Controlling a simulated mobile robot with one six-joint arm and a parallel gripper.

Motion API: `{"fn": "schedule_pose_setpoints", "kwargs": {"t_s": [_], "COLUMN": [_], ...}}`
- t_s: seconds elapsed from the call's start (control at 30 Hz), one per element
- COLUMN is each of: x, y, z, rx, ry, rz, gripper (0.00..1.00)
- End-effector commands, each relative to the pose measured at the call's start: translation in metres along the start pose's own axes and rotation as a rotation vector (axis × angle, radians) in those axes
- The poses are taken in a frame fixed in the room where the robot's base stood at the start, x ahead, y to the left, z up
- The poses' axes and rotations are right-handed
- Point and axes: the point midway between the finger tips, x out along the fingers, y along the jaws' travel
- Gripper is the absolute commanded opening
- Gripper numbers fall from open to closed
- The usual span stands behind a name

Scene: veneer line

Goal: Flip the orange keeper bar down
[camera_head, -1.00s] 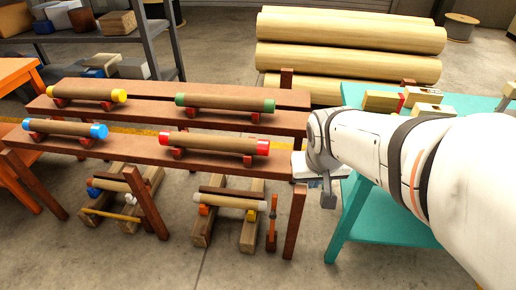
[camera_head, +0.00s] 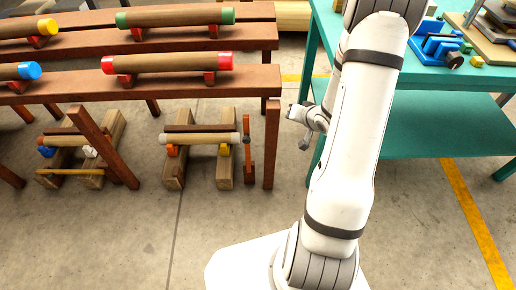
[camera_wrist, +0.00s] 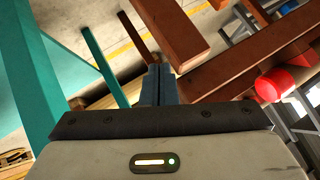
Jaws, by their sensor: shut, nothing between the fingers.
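The orange keeper bar (camera_head: 247,153) stands upright at the right end of the lower right cradle (camera_head: 224,166). A pale roller (camera_head: 195,138) lies across that cradle, with its right end near the bar. My gripper (camera_head: 303,145) hangs to the right of the bar, past a brown rack post and apart from the bar. In the wrist view my gripper (camera_wrist: 158,84) has its two dark fingers together with nothing between them. The bar cannot be made out in the wrist view.
A brown post (camera_head: 271,145) stands between the bar and my gripper. Brown rack rails (camera_head: 250,82) carrying capped rollers run above the cradle. A teal table (camera_head: 430,130) is at right. A second cradle (camera_head: 107,150) with a yellow bar is at left.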

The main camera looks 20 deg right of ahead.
Motion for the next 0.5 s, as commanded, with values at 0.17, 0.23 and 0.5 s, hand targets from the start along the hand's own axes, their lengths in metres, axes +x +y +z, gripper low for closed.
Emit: {"fn": "schedule_pose_setpoints", "kwargs": {"t_s": [0.17,0.23,0.5], "x": [0.039,0.048,0.059], "y": [0.031,0.038,0.055], "z": [0.055,0.073,0.124], "rx": [0.183,0.263,0.543], "ry": [0.011,0.014,0.025], "rz": [-0.187,-0.267,-0.533], "gripper": [0.00,0.00,0.00]}}
